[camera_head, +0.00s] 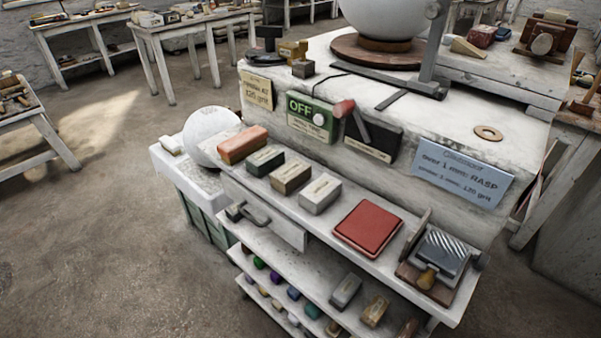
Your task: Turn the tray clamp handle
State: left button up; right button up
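No part is clearly marked as the tray clamp handle. At the right end of the shelf, a wooden tray-like fixture (411,276) holds a ridged metal block (443,252) with a small wooden knob (427,279) at its front. A grey bar handle (257,214) sits on the front of a pale drawer at the shelf's left. A lever with a red grip (344,108) stands at a dark panel beside a green "OFF" sign (312,117). I cannot tell which of these belongs to a tray clamp. Neither of my grippers is in view.
Several blocks, including an orange one (242,144), and a red pad (368,229) line the upper shelf. A white sphere (211,135) rests in a pale bin at left. A large sphere (386,14) stands on the bench top. Floor (90,230) at left is open.

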aim_at(542, 44)
jog(key=z, duration=1.3)
jog(key=k, duration=0.5)
jog(key=z, duration=1.7)
jog(key=i, duration=1.25)
jog(key=u, duration=2.65)
